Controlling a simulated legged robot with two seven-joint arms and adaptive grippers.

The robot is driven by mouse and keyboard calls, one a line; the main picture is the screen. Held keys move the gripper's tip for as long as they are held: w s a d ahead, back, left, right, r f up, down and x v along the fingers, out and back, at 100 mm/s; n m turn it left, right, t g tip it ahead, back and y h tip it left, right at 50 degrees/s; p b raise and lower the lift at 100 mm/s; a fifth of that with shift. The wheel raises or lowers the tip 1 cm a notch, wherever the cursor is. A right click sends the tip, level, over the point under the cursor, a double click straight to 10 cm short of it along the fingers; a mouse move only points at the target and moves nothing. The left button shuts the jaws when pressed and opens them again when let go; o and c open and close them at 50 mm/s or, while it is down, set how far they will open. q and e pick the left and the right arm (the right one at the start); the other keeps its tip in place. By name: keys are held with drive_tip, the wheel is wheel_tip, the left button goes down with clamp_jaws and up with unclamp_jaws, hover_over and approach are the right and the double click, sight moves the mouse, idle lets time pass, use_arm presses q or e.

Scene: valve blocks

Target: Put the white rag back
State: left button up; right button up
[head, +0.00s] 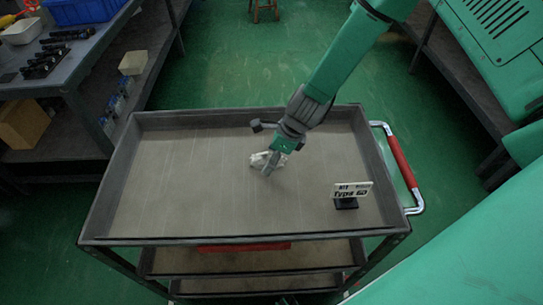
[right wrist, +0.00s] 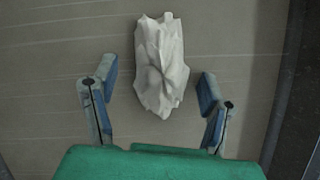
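The white rag (head: 262,159) lies crumpled on the top tray of the grey cart (head: 180,190), a little right of the tray's middle. In the right wrist view the rag (right wrist: 160,64) lies ahead of and between the fingers. My right gripper (head: 268,166) is over the rag and hides part of it in the head view. In the right wrist view its two fingers (right wrist: 158,80) are spread apart, with no finger seen touching the rag. My left gripper is not in either view.
A small sign reading "Type" (head: 352,190) stands on the tray's right side. The cart has a red handle (head: 402,162) at right and lower shelves. A workbench with parts and a blue bin (head: 82,10) stands at left. The tray's left half is clear.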

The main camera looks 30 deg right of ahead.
drive_tip(key=shift+a, duration=0.2)
drive_tip(key=shift+r, duration=0.3)
drive_tip(key=p+v, duration=0.2)
drive_tip(key=v, duration=0.9)
drive_tip(key=shift+d+r, duration=0.2)
drive_tip(key=shift+r, duration=0.1)
drive_tip(key=shift+s+r, duration=0.1)
